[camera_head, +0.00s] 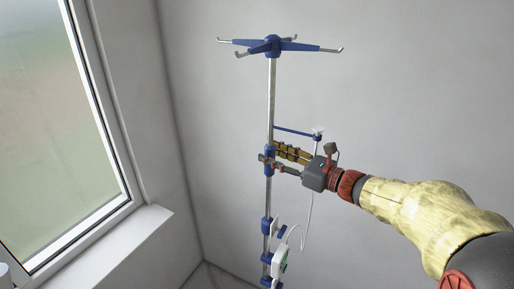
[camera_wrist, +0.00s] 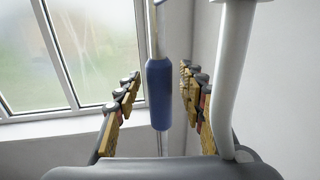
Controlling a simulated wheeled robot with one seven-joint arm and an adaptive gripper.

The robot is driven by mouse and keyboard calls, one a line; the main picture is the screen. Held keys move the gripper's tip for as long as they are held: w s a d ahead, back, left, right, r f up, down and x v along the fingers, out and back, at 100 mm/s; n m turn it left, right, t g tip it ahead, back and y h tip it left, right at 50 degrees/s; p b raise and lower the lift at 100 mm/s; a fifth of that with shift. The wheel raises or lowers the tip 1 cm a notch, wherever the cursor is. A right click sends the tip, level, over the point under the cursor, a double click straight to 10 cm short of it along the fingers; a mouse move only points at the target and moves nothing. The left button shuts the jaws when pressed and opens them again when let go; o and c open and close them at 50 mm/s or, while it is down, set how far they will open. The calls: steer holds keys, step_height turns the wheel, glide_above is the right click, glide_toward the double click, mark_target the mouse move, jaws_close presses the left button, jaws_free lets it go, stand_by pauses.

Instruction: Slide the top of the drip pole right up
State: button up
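The drip pole (camera_head: 271,100) stands upright near the wall, a slim metal rod topped by a blue hub with several hooked arms (camera_head: 273,45). My gripper (camera_head: 268,157) comes in from the right at a blue collar on the pole, below a thin blue side arm (camera_head: 294,131). In the wrist view a blue sleeve (camera_wrist: 158,95) on the pole stands upright between the two yellow-padded fingers of my gripper (camera_wrist: 159,79). The fingers are apart, with a visible gap on both sides of the sleeve. In the head view the fingers partly hide the pole.
A white tube (camera_wrist: 232,75) passes close to the right finger in the wrist view. A white device (camera_head: 279,262) with a cable is clamped lower on the pole. A window (camera_head: 60,110) with a sill (camera_head: 100,240) is at the left. The space around the pole's hooks is clear.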

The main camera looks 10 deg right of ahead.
steer(key=x, duration=0.5)
steer(key=shift+w+a, duration=0.3)
steer(key=c, duration=0.3)
steer(key=c, duration=0.7)
jaws_close()
